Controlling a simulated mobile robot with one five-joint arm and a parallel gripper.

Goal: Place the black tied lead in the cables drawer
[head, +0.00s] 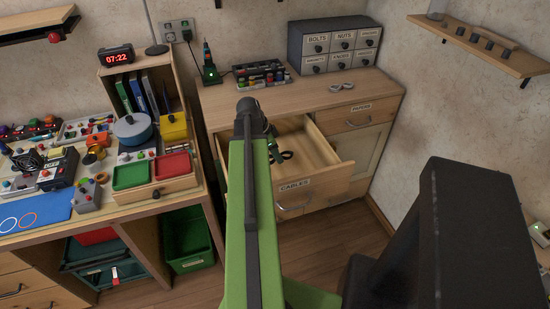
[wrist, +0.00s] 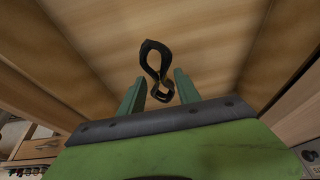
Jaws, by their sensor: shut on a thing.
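The black tied lead (wrist: 152,58) shows in the wrist view as a dark figure-eight loop. My gripper (wrist: 160,90) is shut on its lower part, with green fingers on both sides. The cables drawer (head: 313,160) stands pulled open under the right-hand cabinet top, its front labelled CABLES. Its wooden floor (wrist: 100,30) is behind the lead in the wrist view. The lead is inside the drawer's outline; I cannot tell whether it touches the floor. In the head view my green arm reaches over the drawer and hides its left part.
A papers drawer (head: 348,115) beside it is closed. On the cabinet top are a grey labelled drawer box (head: 333,45), a rack of small parts (head: 262,75) and a grey looped item (head: 341,86). A crowded workbench (head: 130,199) stands at left.

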